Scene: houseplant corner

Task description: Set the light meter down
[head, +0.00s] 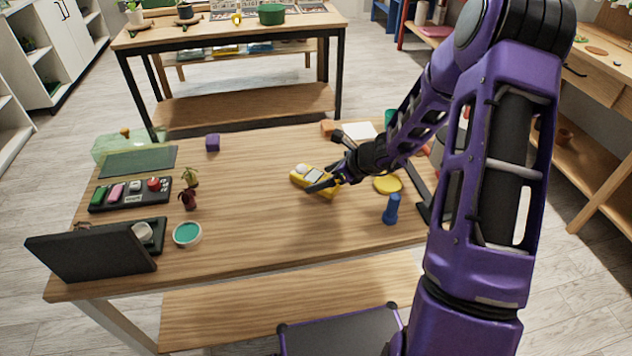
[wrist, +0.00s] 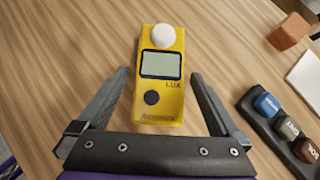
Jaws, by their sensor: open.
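The light meter (wrist: 171,105) is yellow with a grey screen, a dark button and a white dome. It lies face up on the wooden table (head: 255,215), and in the head view the meter (head: 298,179) is near the table's middle. My gripper (wrist: 158,85) is open, with one finger on each side of the meter and a gap showing on both sides. In the head view my gripper (head: 325,186) reaches in from the right, and its fingers hide part of the meter.
A blue bottle-like object (head: 391,209) and a yellow disc (head: 387,184) stand right of the meter. A dark rack (wrist: 282,130) holds several blocks. The table between is clear.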

